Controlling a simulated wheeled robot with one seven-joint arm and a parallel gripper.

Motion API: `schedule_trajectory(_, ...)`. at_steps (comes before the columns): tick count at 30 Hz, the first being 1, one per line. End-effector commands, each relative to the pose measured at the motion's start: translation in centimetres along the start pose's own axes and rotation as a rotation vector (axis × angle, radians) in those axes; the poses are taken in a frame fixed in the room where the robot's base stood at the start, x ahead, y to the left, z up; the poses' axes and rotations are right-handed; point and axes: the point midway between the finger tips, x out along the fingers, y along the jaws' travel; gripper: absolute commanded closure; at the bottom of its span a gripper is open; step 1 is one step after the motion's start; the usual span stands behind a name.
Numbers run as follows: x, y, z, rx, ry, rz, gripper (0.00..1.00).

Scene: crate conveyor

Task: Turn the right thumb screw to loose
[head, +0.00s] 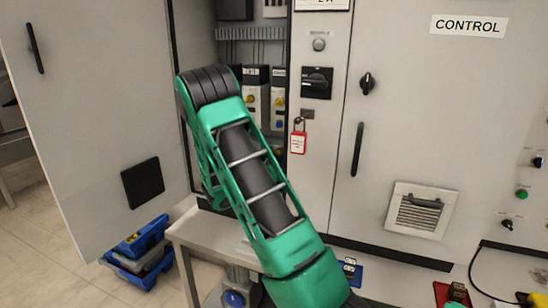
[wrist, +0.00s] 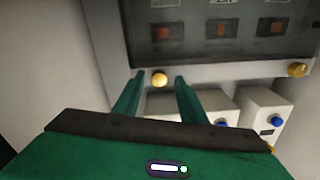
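In the wrist view a dark panel (wrist: 222,12) with several windowed units has a pale lower strip with two brass thumb screws. The left thumb screw (wrist: 159,79) shows between the fingertips of my gripper (wrist: 159,74). The right thumb screw (wrist: 297,70) is at the right end of the strip, well right of my fingers. My gripper is open, its fingers apart on either side of the left screw's outline. I cannot tell whether they touch it. In the head view my arm hides the gripper, and I cannot make out the screws.
White modules (wrist: 262,112) with blue knobs sit below the strip. The open cabinet door (head: 95,110) stands left. A closed front (head: 322,180) with a padlock tag (head: 298,142) bounds the opening at right. A table (head: 205,238) and blue crates (head: 135,265) are below.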

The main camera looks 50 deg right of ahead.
Motion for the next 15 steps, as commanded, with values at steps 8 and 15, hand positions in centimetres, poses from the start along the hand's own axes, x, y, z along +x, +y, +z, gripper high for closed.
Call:
schedule_trajectory(8, -0.03, -0.03, 0.02, 0.0, 0.0, -0.001, 1.0)
schedule_trajectory(15, 0.18, 0.14, -0.05, -0.013, 0.001, 0.001, 1.0)
